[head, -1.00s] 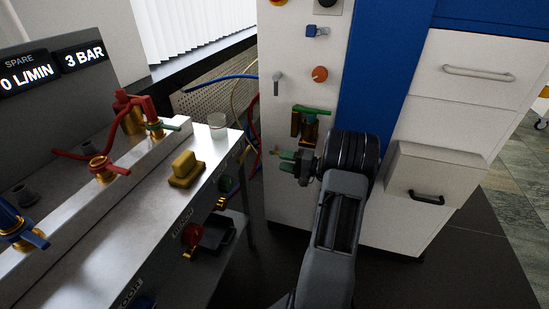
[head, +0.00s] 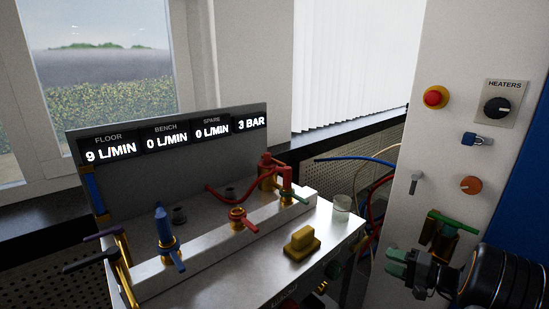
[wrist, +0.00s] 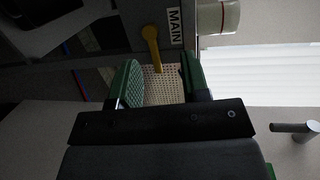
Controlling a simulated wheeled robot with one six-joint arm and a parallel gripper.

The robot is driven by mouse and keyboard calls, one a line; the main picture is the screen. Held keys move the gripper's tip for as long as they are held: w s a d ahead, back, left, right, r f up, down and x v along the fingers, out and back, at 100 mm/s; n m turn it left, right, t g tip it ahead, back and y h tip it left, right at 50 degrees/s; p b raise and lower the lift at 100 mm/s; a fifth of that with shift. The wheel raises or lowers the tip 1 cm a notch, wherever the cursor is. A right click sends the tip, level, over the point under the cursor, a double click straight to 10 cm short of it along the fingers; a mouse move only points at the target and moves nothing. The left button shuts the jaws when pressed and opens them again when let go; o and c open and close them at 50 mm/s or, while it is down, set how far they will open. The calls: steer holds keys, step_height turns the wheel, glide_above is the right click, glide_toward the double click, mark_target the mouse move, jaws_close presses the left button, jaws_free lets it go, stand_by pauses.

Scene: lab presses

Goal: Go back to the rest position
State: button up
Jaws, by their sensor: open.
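My gripper (head: 397,264) is at the lower right of the head view, in front of the white cabinet (head: 405,205). Its green-padded fingers are apart and hold nothing. In the wrist view the open gripper (wrist: 158,84) has a perforated panel behind the gap. A yellow lever (wrist: 152,48) beside a MAIN label (wrist: 174,25) shows beyond the fingers; I cannot tell how far off it is. A green-handled brass valve (head: 442,236) on the cabinet is just above my gripper in the head view.
The bench (head: 215,278) at left carries a blue-handled valve (head: 166,240), red-handled valves (head: 240,217), a yellow block (head: 301,243) and a clear cup (head: 342,206). Hoses (head: 378,195) hang between bench and cabinet. A display panel (head: 176,141) stands behind the bench.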

steer(key=s+a+r+n+g+h+p, duration=0.25)
steer(key=s+a+r+g+p, duration=0.2)
steer(key=a+r+p, duration=0.35)
steer(key=s+a+r+n+g+h+p, duration=0.2)
steer(key=s+a+r+n+g+p, duration=0.25)
steer(key=a+r, duration=0.6)
steer(key=s+a+r+n+h+p, duration=0.1)
steer(key=s+r+h+p, duration=0.2)
steer(key=r+p, duration=0.3)
steer(key=s+a+r+n+t+h+p, duration=0.1)
steer(key=s+r+h+p, duration=0.3)
steer(key=s+r+p, duration=0.2)
steer(key=shift+r+p, duration=0.5)
steer(key=shift+r, duration=0.25)
